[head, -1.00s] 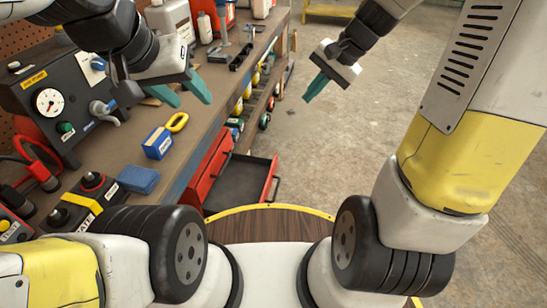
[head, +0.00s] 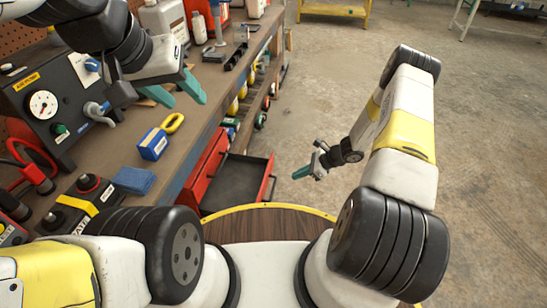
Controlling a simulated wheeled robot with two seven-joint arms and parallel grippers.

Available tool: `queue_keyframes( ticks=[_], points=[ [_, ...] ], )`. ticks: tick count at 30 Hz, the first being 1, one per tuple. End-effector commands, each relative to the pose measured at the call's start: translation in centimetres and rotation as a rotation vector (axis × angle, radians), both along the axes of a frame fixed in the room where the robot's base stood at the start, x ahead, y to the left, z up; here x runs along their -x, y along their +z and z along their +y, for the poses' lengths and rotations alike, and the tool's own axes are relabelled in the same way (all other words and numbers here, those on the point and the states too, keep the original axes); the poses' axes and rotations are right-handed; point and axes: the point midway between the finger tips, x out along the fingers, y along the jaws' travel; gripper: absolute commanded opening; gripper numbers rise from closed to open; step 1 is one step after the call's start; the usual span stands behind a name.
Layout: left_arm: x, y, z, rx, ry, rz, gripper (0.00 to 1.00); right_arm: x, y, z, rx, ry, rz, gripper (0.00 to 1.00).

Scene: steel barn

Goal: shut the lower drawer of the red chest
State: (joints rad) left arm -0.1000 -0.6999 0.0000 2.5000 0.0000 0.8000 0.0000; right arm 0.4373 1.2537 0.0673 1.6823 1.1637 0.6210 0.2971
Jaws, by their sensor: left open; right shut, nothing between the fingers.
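The red chest (head: 203,168) stands under the workbench's edge. Its lower drawer (head: 238,183) is pulled out, with a dark, empty-looking inside and a red front (head: 267,178) facing right. My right gripper (head: 297,174) is shut and empty, to the right of the drawer front, pointing left toward it with a small gap in the picture. My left gripper (head: 186,94) is open and empty above the workbench, well away from the chest. The far inside of the chest is hidden by the bench.
The workbench (head: 190,130) holds a gauge box (head: 45,104), a blue box with a yellow ring (head: 153,144), a blue sponge (head: 134,180) and bottles. Lower shelves hold several small items. The concrete floor right of the drawer is clear. A yellow bench (head: 335,10) stands far back.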

Motion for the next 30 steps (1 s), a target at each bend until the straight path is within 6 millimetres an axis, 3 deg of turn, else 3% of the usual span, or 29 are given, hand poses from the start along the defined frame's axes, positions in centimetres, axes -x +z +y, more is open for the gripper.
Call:
queue_keyframes(
  ticks=[5,17,22,30],
  points=[
    [0.0,0.0,0.0,0.0,0.0,0.0,0.47,-0.2,-1.4,1.4,-0.004,-0.002,0.004,0.0],
    [0.0,0.0,0.0,0.0,0.0,0.0,0.47,-1.7,-7.3,7.0,-0.002,0.001,0.003,0.0],
    [0.0,0.0,0.0,0.0,0.0,0.0,0.47,-2.5,-7.1,9.4,-0.001,0.001,0.001,0.0],
    [0.0,0.0,0.0,0.0,0.0,0.0,0.47,-2.8,-7.1,10.7,0.0,-0.001,0.001,0.0]
  ],
)
